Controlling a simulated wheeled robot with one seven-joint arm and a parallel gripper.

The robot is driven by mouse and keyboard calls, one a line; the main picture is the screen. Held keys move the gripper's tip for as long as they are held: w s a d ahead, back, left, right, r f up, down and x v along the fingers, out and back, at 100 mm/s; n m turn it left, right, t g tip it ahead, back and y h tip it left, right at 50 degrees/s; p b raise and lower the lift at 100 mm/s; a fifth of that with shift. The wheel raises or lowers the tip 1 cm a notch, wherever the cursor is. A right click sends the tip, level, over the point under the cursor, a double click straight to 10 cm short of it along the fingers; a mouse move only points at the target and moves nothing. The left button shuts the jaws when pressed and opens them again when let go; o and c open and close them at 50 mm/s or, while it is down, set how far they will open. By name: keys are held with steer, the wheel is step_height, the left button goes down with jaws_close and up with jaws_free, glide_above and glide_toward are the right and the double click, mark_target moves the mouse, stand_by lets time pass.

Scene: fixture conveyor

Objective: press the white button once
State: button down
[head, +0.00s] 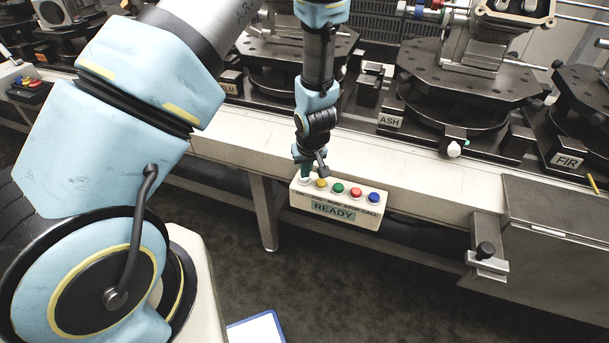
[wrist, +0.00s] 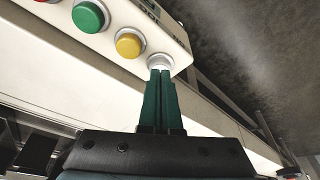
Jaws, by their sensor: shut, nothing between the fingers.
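The control box (head: 297,195) has a row of coloured buttons and a READY display (head: 333,212). The white button (wrist: 160,61) is at the end of the row, beside the yellow one; in the head view my gripper mostly hides it. My gripper (head: 305,178) is shut and empty, pointing down over the white button's end of the box. In the wrist view the green fingertips (wrist: 161,73) overlap the near edge of the white button. I cannot tell whether they touch it or hover just above, or whether the button is pushed in.
Yellow (head: 321,184), green (head: 338,188), red (head: 356,193) and blue (head: 374,197) buttons follow to the right, with yellow close to my fingers. The box is at the front edge of the conveyor (head: 430,184). Fixtures labelled ASH (head: 390,120) and FIR (head: 567,160) stand behind.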

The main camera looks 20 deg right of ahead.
steer(key=shift+r+p, duration=2.45)
steer(key=shift+r, duration=0.3)
steer(key=shift+f, duration=0.1)
steer(key=p+v, duration=0.1)
steer(key=v, duration=1)
steer(key=shift+p, duration=0.4)
steer(key=a+r, duration=0.5)
steer(key=a, duration=0.5)
steer(key=a+r+g, duration=0.1)
steer(key=a+r, duration=0.5)
steer(key=a, duration=0.4)
steer(key=a+r, duration=0.5)
steer(key=a, duration=0.5)
steer(key=shift+s+a+g, duration=0.15)
steer(key=shift+s+g, duration=0.1)
steer(key=shift+g, duration=0.15)
